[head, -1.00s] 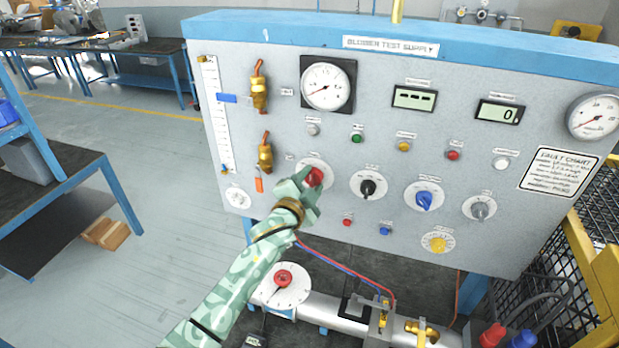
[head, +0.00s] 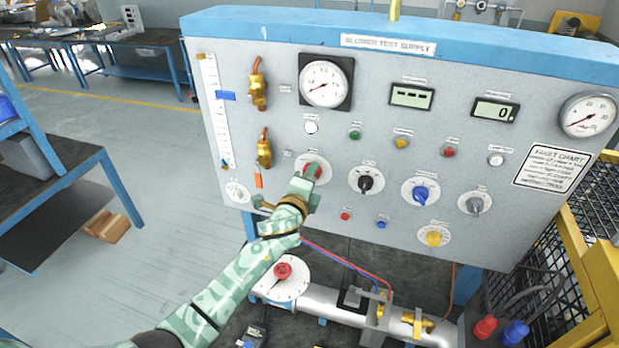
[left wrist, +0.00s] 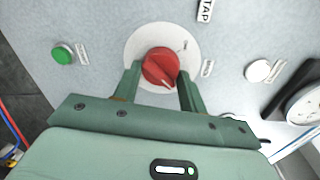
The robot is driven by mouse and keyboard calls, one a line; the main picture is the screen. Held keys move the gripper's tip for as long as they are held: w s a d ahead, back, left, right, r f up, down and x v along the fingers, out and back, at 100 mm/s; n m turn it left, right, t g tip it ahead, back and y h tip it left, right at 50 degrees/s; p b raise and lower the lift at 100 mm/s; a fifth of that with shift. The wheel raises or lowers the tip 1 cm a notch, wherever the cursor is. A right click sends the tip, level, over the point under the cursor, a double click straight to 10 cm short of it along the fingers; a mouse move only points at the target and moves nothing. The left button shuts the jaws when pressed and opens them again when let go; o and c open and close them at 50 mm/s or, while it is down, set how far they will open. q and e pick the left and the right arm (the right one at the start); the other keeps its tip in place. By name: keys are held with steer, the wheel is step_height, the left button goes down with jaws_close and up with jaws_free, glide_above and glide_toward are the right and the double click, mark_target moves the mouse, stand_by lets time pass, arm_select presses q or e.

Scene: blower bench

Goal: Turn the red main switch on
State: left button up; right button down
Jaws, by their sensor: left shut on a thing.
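The red main switch (head: 312,169) is a rotary knob on a white round dial, on the left part of the grey panel. My left gripper (head: 309,180) is at the panel and covers part of the knob in the head view. In the left wrist view the red knob (left wrist: 160,68) sits between the two green fingers of my left gripper (left wrist: 158,84), which are shut on its sides. The knob's pale pointer line is tilted in that view. My right gripper is not in view.
The panel (head: 290,215) also carries a black knob (head: 365,182), a blue knob (head: 421,194), gauges and small lamps. A white lamp (head: 311,128) above the red switch looks bright.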

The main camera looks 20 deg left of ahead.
arm_select(q)
steer(key=shift+m, duration=0.4)
steer(key=o, duration=1)
steer(key=shift+c, duration=0.2)
steer(key=s+r, duration=0.1)
steer(key=s, duration=1.5)
steer(key=shift+a+r+b, duration=0.15)
steer(key=shift+a+b, duration=0.1)
steer(key=shift+b, duration=0.1)
steer(key=shift+s, duration=0.1)
